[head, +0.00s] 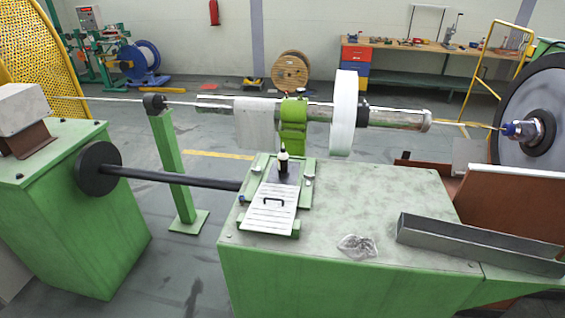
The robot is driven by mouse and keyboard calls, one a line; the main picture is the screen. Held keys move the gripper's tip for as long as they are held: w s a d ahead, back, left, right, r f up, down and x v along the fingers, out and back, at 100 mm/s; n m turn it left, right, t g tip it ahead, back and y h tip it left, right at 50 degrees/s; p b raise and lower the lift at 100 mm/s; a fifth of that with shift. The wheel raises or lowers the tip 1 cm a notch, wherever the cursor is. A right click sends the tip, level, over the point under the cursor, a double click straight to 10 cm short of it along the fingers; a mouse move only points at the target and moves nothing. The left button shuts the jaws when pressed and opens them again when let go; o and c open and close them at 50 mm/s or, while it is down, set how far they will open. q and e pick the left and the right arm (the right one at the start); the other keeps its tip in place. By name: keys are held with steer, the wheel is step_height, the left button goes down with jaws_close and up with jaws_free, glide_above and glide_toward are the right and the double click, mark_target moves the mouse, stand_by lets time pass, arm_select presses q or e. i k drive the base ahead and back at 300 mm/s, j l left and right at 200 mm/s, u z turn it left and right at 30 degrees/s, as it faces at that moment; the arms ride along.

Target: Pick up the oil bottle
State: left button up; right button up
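The oil bottle (283,160) is small and dark with a pale top. It stands upright on a dark patch at the back of a ribbed light plate with a black handle, on top of the green machine cabinet (390,200). Nothing touches the bottle from the sides that I can see. Neither of my grippers shows in the head view.
A horizontal shaft with a white disc (344,112) and a green bracket (292,125) rises just behind the bottle. A black bar (175,179) runs in from the left. A grey metal channel (470,243) and a crumpled clear bag (357,246) lie on the cabinet top.

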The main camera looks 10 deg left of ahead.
mark_target(282, 155)
steer(key=i+j+z, duration=0.1)
steer(key=j+z, duration=0.25)
steer(key=j, duration=0.15)
steer(key=j+z, duration=0.3)
steer(key=j, duration=0.2)
steer(key=j+z, duration=0.35)
steer(key=j, duration=0.2)
steer(key=j+z, duration=0.35)
steer(key=j, duration=0.2)
steer(key=k+j+z, duration=0.15)
steer(key=j+z, duration=0.2)
steer(key=k+j+z, duration=0.3)
steer(key=j, duration=0.3)
steer(key=k+j+z, duration=0.1)
steer(key=j+z, duration=0.25)
steer(key=k+j+z, duration=0.35)
steer(key=i+j, duration=0.05)
steer(key=j, duration=0.05)
